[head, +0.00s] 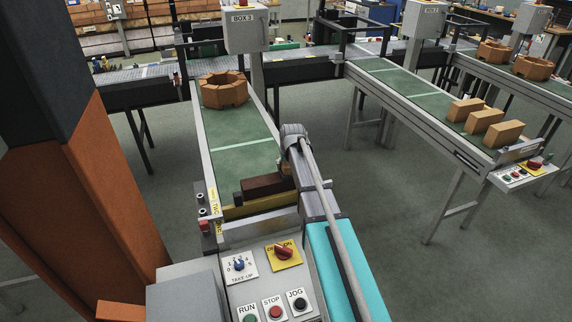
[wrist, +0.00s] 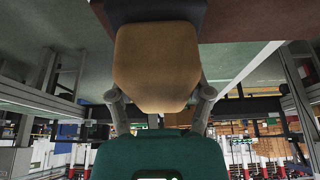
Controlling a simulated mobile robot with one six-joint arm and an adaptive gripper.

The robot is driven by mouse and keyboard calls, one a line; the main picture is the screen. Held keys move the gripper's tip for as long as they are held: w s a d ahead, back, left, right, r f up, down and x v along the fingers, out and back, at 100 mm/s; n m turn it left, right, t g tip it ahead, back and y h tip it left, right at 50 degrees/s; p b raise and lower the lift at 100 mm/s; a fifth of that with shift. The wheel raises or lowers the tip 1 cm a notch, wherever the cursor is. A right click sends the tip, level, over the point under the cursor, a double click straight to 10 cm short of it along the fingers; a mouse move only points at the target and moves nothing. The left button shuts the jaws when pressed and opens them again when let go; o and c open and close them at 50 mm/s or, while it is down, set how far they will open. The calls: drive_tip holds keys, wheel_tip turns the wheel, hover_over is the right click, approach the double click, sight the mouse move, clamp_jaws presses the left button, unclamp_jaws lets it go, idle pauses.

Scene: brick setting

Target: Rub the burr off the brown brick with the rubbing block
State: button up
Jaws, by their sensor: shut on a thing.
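The dark brown brick (head: 264,185) lies near the close end of the green belt in the head view. Part of a reddish-brown surface, which looks like the brick (wrist: 255,17), fills the top right of the wrist view. My gripper (wrist: 160,98) is shut on the rubbing block (wrist: 157,62), a tan block with a dark face at its upper end. The block is close to the brick; I cannot tell whether they touch. In the head view my arm hides most of the gripper. I cannot make out the burr.
A ring of orange bricks (head: 224,90) stands farther up the same belt (head: 232,130). A yellow bar (head: 258,206) crosses its close end, with a control panel (head: 262,275) in front. Several tan bricks (head: 494,126) stand on another conveyor at right. Open floor lies between.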

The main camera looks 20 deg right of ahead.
drive_tip(key=shift+r+p, duration=1.95)
drive_tip(key=shift+r, duration=0.3)
drive_tip(key=shift+r+p, duration=1.5)
